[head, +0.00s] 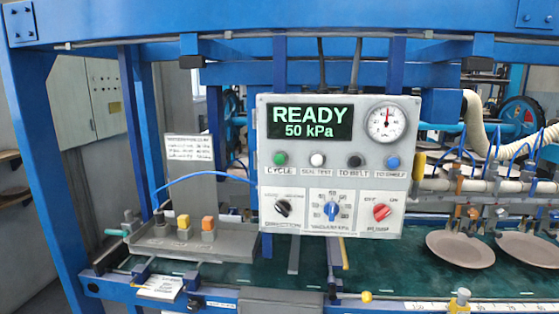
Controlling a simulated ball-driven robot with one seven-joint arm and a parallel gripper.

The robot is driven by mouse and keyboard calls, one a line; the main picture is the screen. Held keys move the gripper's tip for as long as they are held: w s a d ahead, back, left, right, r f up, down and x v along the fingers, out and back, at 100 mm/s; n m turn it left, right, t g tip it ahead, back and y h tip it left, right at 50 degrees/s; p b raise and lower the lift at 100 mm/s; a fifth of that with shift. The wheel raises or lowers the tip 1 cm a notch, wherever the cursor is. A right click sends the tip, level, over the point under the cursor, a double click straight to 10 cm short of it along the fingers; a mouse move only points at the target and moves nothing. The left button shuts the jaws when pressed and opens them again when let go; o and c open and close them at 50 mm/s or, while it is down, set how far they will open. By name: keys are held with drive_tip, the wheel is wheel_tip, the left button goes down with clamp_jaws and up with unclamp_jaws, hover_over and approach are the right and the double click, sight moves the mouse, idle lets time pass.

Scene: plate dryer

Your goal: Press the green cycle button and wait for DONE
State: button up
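The green cycle button (280,159) is on the left end of a row of buttons on the grey control panel (340,222), with a CYCLE label below it. The display (310,122) above the row reads READY and 50 kPa in green letters. A white, a black and a blue button (392,162) continue the row to the right. My gripper is not in view, and nothing covers the panel's front.
Below the buttons are a black knob (283,208), a blue knob (332,211) and a red knob (381,212). A pressure gauge (387,121) is at top right. Blue frame posts (55,170) stand left. Brown plates (460,249) lie on the green belt at right.

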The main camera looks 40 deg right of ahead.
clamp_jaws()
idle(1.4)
